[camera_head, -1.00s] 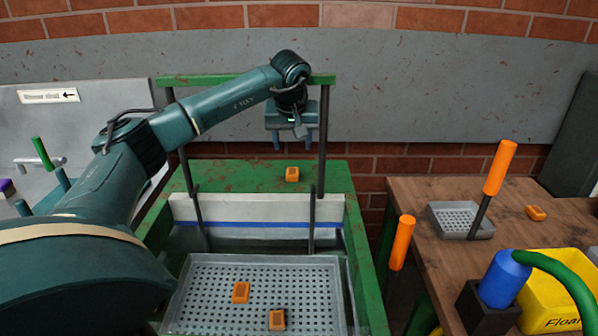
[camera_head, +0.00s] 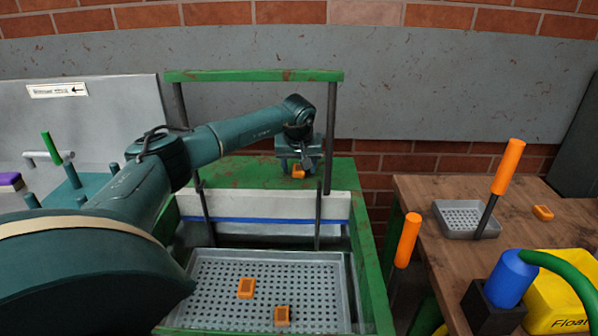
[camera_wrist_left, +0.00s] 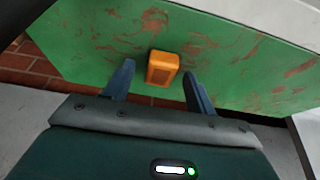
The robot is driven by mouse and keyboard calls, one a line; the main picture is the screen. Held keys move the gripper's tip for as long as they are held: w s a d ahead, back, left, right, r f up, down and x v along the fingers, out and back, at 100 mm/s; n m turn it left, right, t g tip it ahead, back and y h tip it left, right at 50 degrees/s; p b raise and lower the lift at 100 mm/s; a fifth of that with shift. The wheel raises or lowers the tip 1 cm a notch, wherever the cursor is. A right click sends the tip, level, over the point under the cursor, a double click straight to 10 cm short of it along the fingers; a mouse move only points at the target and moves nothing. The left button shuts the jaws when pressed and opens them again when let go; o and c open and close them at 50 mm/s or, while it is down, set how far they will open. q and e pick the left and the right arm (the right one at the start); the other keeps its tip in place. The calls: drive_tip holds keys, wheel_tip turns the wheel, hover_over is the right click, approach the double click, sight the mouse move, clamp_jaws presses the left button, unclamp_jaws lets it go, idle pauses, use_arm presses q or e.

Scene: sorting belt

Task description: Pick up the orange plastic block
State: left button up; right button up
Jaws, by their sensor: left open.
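An orange block (camera_head: 298,172) sits on the rusty green top behind the white panel. In the left wrist view the orange block (camera_wrist_left: 162,68) lies just ahead of and between the fingertips, apart from both. My left gripper (camera_head: 298,170) is open and points down at the block; its fingers (camera_wrist_left: 157,82) show on both sides in the wrist view. Two more orange blocks (camera_head: 246,288) (camera_head: 282,315) lie in the perforated grey tray (camera_head: 215,265). Another orange block (camera_head: 542,212) lies on the wooden table. My right gripper is not in view.
A green frame (camera_head: 250,75) with dark posts spans above my left gripper. At right, the wooden table (camera_head: 425,190) holds a small grey tray (camera_head: 440,218), an orange-handled tool (camera_head: 508,168), a blue cylinder (camera_head: 508,278) and a yellow bin (camera_head: 560,285).

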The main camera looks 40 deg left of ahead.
use_arm(q)
drive_tip(key=c, duration=1.1)
drive_tip(key=shift+o, duration=0.2)
drive_tip(key=shift+r, duration=0.1)
